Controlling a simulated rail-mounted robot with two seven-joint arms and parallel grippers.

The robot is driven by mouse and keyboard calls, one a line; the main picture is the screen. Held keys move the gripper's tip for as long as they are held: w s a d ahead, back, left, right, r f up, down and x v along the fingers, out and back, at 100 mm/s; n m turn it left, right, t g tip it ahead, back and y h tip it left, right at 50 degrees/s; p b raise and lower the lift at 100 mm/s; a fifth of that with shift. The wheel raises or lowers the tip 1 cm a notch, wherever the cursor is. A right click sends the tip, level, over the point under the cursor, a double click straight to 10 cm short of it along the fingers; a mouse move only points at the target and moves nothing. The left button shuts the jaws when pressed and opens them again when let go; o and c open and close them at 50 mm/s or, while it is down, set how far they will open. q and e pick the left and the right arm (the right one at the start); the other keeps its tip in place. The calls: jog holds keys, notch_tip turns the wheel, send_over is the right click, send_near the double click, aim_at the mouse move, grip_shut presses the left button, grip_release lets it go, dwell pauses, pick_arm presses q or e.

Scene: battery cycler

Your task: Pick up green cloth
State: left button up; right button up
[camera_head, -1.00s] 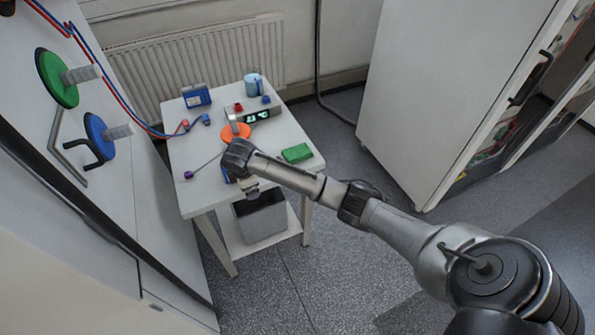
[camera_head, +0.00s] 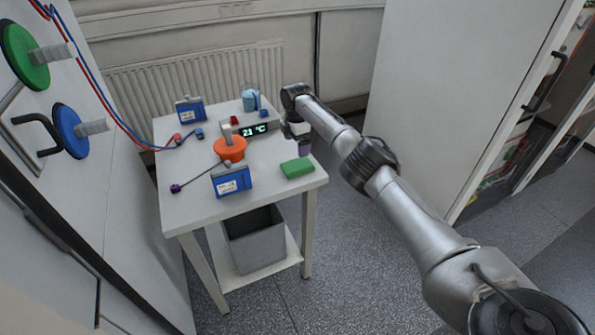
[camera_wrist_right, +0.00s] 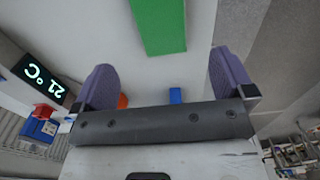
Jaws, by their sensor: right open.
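The green cloth (camera_head: 297,168) is a small folded block lying flat near the front right corner of the white table (camera_head: 200,205). It also shows at the top of the right wrist view (camera_wrist_right: 160,22), beyond the fingertips. My right gripper (camera_head: 301,145) is behind the cloth at the table's right edge, apart from it. In the right wrist view its two purple fingers (camera_wrist_right: 162,80) are spread wide with nothing between them. My left gripper is not in view.
An orange round object (camera_head: 230,150), a blue box (camera_head: 231,181), another blue box (camera_head: 190,110), a lit display reading 21 °C (camera_head: 254,130) and a light blue cup (camera_head: 250,99) stand on the table. A grey bin (camera_head: 255,240) stands on the lower shelf. A tall white cabinet is right.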

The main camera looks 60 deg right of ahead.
aim_at(297, 164)
jog(key=shift+f+b, duration=0.45)
jog(key=shift+f, duration=1.45)
jog(key=shift+s+f+b, duration=0.2)
jog(key=shift+f+b, duration=1.05)
jog(key=shift+f, duration=1.4)
jog(key=shift+r, duration=0.1)
jog(key=shift+c, duration=0.7)
jog(key=c, duration=0.8)
jog(key=shift+r, duration=0.1)
